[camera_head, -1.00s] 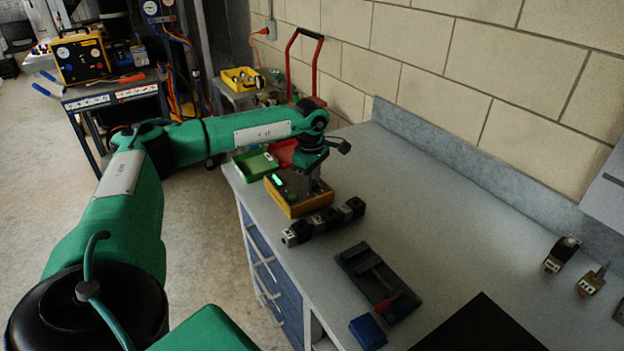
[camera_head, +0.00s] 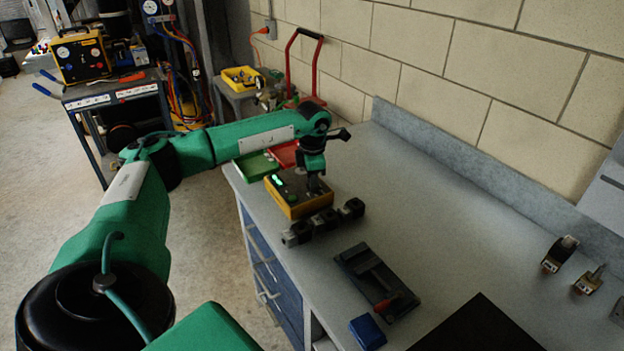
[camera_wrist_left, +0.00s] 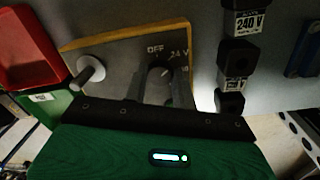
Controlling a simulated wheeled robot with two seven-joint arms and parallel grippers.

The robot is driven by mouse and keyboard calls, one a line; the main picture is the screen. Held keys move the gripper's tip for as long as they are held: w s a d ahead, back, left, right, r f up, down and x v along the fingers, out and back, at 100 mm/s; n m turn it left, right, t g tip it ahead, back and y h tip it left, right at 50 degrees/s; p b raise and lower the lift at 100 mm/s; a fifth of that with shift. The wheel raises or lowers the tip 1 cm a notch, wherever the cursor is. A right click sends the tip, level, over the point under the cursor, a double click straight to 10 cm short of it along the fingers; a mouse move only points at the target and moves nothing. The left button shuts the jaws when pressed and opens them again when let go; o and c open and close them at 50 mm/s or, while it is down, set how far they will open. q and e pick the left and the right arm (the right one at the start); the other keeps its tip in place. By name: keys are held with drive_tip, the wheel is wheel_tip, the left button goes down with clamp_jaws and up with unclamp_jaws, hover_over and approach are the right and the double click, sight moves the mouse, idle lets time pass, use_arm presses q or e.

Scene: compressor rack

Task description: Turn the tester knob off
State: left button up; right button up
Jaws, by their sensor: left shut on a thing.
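The tester (camera_head: 292,207) is a yellow box with a grey top and a lit green display, on the near left part of the bench. My left gripper (camera_head: 314,189) points down onto its top, at the knob. In the left wrist view the dark round knob (camera_wrist_left: 159,76) sits on the grey panel, with "OFF" printed above it and "24 V" to its upper right. The gripper is shut on the knob; its fingertips are hard to make out. I cannot tell for sure which mark the knob points to. My right gripper is not in view.
Dark voltage-labelled blocks (camera_head: 324,222) stand right in front of the tester. Green (camera_head: 256,166) and red (camera_head: 285,153) trays lie behind it. A dark holder (camera_head: 376,280) and a blue block (camera_head: 367,332) are nearer. The bench's middle is clear.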

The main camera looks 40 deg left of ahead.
use_arm(q)
drive_tip(key=shift+r+n, duration=0.1)
drive_tip(key=shift+n, duration=0.9)
drive_tip(key=shift+w+n, duration=0.1)
drive_tip(key=shift+n, duration=0.8)
drive_tip(key=n, duration=0.2)
drive_tip(key=shift+n+p, duration=0.4)
drive_tip(key=shift+n, duration=2)
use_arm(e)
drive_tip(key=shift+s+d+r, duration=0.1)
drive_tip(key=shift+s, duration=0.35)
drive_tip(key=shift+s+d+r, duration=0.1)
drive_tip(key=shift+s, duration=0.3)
use_arm(q)
drive_tip(key=shift+p, duration=0.3)
drive_tip(key=shift+a+r+n, duration=0.1)
drive_tip(key=shift+n, duration=0.2)
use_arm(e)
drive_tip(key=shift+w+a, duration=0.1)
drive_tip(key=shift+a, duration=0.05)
use_arm(q)
drive_tip(key=o, duration=1)
